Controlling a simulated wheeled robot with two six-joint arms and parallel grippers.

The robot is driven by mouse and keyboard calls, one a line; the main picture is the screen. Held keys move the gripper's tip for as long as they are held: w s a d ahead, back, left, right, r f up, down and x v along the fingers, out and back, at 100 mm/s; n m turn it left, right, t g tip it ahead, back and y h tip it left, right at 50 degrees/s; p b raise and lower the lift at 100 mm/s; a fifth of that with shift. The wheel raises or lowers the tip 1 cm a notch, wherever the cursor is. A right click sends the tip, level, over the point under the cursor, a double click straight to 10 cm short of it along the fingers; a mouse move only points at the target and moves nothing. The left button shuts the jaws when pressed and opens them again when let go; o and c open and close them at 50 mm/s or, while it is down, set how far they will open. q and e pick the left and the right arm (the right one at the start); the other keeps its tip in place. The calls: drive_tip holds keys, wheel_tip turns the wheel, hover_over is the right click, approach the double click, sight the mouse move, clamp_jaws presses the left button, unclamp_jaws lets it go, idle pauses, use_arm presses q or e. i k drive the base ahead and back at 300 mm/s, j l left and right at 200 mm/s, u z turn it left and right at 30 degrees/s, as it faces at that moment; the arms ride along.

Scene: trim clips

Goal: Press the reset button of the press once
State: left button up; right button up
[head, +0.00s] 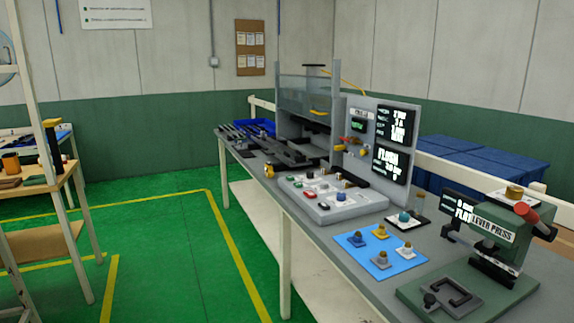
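A machine with a clear guard (307,95) stands at the far end of the grey workbench. Beside it is an upright grey panel (372,125) with dark displays and small red and yellow controls. A low light-grey box (345,211) with several red, white and dark parts on top lies in front of the panel. A green lever press (497,236), labelled "LEVER PRESS", stands at the near right with a red-ended lever. Which control is the reset button is too small to tell. Neither of my grippers is in view.
A blue mat (356,245) with several small knobbed parts lies on the workbench (325,236). A small plate with a teal knob (404,217) is behind it. Blue crates (470,160) stand behind the bench. A wooden table (60,180) is at left. Green floor between is clear.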

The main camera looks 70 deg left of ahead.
sight(323, 204)
drive_tip(key=u, duration=1.8)
